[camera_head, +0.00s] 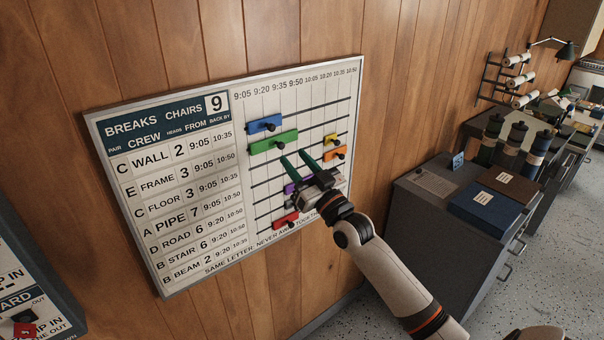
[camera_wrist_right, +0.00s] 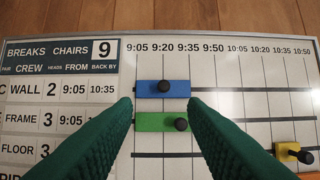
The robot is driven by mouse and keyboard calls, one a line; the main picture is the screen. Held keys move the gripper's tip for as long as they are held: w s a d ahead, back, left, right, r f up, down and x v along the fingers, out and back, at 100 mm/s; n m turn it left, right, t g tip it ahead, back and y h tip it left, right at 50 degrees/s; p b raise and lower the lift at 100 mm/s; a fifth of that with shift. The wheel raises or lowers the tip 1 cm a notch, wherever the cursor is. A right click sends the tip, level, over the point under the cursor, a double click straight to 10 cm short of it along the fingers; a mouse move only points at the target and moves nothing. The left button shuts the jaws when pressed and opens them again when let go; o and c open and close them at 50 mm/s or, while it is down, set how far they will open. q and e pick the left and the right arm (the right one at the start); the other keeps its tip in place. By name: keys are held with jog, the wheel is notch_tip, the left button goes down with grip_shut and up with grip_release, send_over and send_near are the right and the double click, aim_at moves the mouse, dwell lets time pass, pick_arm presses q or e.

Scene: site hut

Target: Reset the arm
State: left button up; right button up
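My right arm (camera_head: 385,265) reaches in from the lower right to the wall board. My right gripper (camera_head: 294,161) has its two green fingers spread apart, with nothing between them, in front of the middle of the board. In the right wrist view the open fingers (camera_wrist_right: 165,130) frame a green block (camera_wrist_right: 152,123) with a black knob, and a blue block (camera_wrist_right: 150,91) shows just above it. Whether the fingertips touch the board cannot be told. My left gripper is not in view.
The board (camera_head: 165,110) hangs on a wood-panelled wall. Yellow (camera_head: 330,140), orange (camera_head: 334,154), purple (camera_head: 291,188) and red (camera_head: 281,222) blocks sit on its rails; the arm partly hides the lower ones. A grey cabinet (camera_head: 430,225) with binders stands at right.

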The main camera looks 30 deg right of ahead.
jog(key=shift+v, duration=0.85)
notch_tip(320, 180, down, 23)
jog(key=m+g+h, duration=0.1)
jog(key=g+h, duration=0.1)
jog(key=g, duration=0.3)
jog(key=s+a+f+g, duration=0.1)
jog(key=s+f+g, duration=0.3)
jog(key=f, duration=0.8)
jog(key=s+a+f+g, duration=0.1)
jog(key=s+f+g, duration=0.1)
jog(key=s+f, duration=0.65)
jog(key=s+a+f+n+g, duration=0.1)
jog(key=s+a+f+g, duration=0.15)
jog(key=s+f, duration=0.65)
jog(key=s+a+f+g, duration=0.2)
jog(key=s+f+g, duration=0.1)
jog(key=s+f, duration=0.55)
jog(key=s+a+f+g, duration=0.1)
jog(key=s+f, duration=0.2)
jog(key=s, duration=0.3)
jog(key=s+a+f+n+g, duration=0.1)
jog(key=s+a+f+g, duration=0.1)
jog(key=s, duration=0.4)
jog(key=s+a+f+g, duration=0.2)
jog(key=s+f, duration=0.2)
jog(key=s, duration=0.3)
jog(key=shift+a, duration=0.25)
